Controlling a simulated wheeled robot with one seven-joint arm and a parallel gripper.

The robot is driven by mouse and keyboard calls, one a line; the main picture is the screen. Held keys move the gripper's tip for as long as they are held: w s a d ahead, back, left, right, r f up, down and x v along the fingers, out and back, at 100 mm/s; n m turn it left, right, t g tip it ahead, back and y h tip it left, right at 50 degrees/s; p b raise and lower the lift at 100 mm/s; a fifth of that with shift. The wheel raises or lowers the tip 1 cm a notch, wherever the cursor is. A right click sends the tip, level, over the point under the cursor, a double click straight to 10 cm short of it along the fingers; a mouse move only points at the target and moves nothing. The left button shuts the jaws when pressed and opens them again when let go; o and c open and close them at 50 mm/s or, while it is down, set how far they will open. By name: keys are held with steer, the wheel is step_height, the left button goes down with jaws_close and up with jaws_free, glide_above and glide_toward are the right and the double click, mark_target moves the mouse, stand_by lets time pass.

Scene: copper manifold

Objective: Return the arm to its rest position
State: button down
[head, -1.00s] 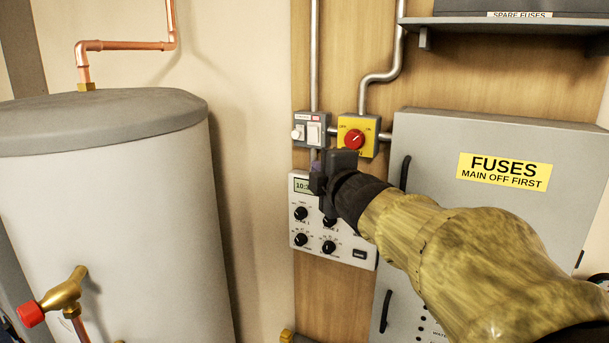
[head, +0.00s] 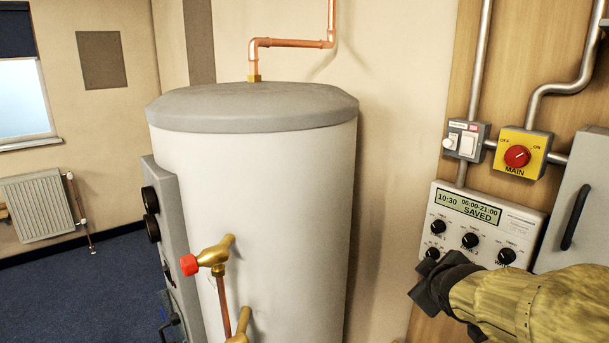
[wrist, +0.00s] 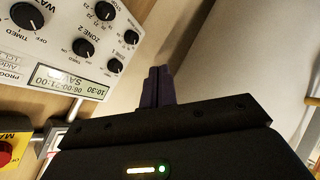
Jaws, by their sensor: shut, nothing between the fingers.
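My arm, in a mottled yellow-brown sleeve, reaches in from the lower right of the head view. My gripper (head: 432,284) is at its end, dark and just below the left part of the heating programmer (head: 488,218). In the wrist view my gripper (wrist: 160,82) shows its dark fingers together with nothing between them. The programmer's display (head: 470,208) reads 10:30, 06:00-21:00 and SAVED. The programmer's dials also show in the wrist view (wrist: 82,47), at the upper left. I cannot tell whether the gripper touches the programmer.
A yellow main switch (head: 520,153) with a red knob and a white switch unit (head: 464,142) sit above the programmer. A grey cabinet (head: 578,215) stands at right. A white cylinder (head: 270,190) with a red-capped brass valve (head: 208,257) stands left. Carpet (head: 95,290) lies open at far left.

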steer(key=s+a+f+m+g+y, duration=0.1)
steer(key=s+a+f+m+g, duration=0.2)
steer(key=s+f, duration=0.4)
steer(key=s+a+f+m+g+y, duration=0.1)
steer(key=s+a+f+m+g, duration=0.3)
steer(key=f, duration=0.6)
steer(key=s+a+g, duration=0.1)
steer(key=s+a, duration=0.1)
steer(key=s, duration=0.1)
steer(key=shift+a+f+m, duration=0.3)
steer(key=shift+f, duration=0.05)
